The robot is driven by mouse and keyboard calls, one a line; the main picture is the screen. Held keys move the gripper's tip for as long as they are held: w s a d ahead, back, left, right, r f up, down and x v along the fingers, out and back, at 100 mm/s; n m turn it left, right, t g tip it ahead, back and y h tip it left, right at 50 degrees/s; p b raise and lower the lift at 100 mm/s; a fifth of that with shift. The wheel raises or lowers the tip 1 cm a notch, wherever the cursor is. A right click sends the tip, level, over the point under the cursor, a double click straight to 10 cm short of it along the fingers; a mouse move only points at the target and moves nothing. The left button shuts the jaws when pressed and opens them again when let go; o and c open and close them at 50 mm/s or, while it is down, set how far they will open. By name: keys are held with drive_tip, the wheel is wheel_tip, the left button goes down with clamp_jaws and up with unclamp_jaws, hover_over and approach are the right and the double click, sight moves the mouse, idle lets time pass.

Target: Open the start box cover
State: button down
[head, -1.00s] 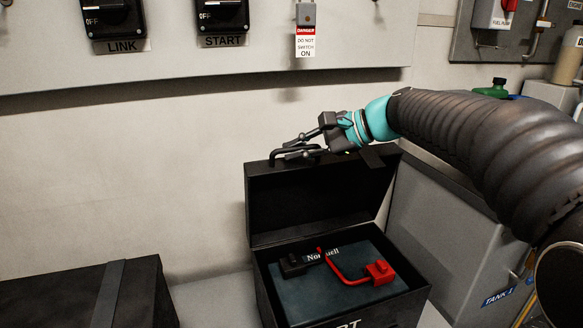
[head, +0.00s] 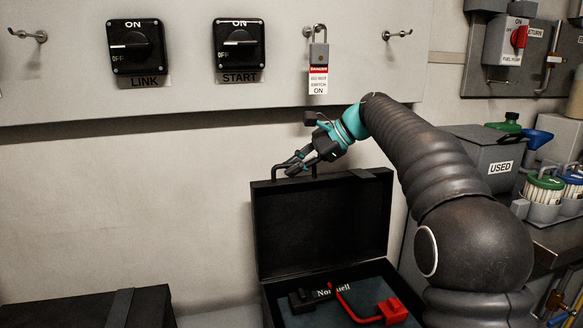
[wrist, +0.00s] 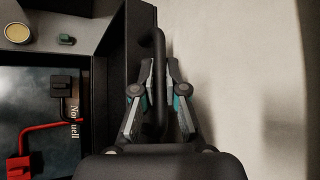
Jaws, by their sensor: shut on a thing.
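The start box is black, and its cover (head: 325,235) stands raised, about upright, against the wall in the head view. A black bar handle (head: 263,174) sits on the cover's upper edge. My gripper (head: 290,168) is shut on this handle; the wrist view shows the handle (wrist: 159,45) between the two fingers. Inside the open box a dark battery (head: 345,293) shows a red lead and a black terminal. The battery also shows in the wrist view (wrist: 35,95). The box's front is cut off in the head view.
LINK (head: 136,46) and START (head: 239,43) switches and a tagged padlock (head: 318,55) are on the panel above. Another black box (head: 75,312) is at lower left. A grey USED container (head: 487,155) stands right of my arm. The wall left of the cover is clear.

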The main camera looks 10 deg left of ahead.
idle(0.3)
drive_tip(key=c, duration=1.2)
unclamp_jaws()
drive_tip(key=shift+d, duration=0.1)
drive_tip(key=v, duration=1.2)
